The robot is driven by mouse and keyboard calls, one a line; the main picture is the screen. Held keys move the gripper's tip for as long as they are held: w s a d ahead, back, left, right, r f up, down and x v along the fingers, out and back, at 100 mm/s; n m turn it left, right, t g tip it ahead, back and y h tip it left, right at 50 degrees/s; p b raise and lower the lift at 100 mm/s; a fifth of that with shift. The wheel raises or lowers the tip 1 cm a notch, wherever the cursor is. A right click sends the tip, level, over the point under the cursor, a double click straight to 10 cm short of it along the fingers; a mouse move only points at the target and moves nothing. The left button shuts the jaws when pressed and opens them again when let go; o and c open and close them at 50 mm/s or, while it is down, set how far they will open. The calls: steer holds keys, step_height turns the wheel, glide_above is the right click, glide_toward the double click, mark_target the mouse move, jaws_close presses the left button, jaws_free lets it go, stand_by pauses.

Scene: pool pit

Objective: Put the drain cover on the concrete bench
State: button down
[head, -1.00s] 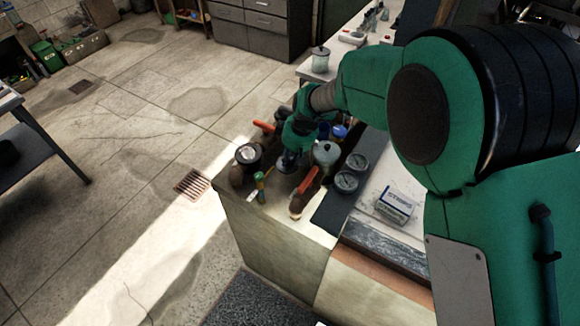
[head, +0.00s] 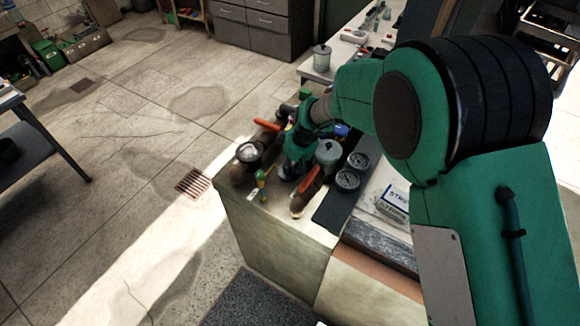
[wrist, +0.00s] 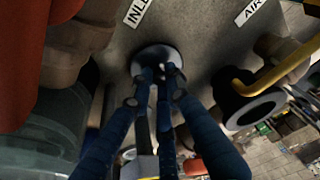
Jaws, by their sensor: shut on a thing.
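A small round pale metal disc, which looks like the drain cover (wrist: 156,56), is between my fingertips in the wrist view. My gripper (wrist: 158,76) is shut on it; the fingers hide part of its near side. The disc is at or just above the grey top with printed labels; I cannot tell if it touches. In the head view my gripper (head: 290,172) points down among fittings on the concrete bench (head: 270,235), and the disc is hard to make out there.
An orange-handled valve (head: 306,186) is close right of my gripper. A dark round fitting (head: 249,153) and a yellow-handled valve (head: 262,180) are at its left. The floor at left is open.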

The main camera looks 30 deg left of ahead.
mark_target(297, 177)
steer(key=shift+f, duration=0.15)
steer(key=c, duration=1.7)
jaws_free()
steer(key=shift+o, duration=0.2)
steer(key=shift+r, duration=0.2)
steer(key=p+v, duration=0.1)
steer(key=v, duration=1.1)
steer(key=shift+p, duration=0.3)
steer(key=shift+r, duration=0.1)
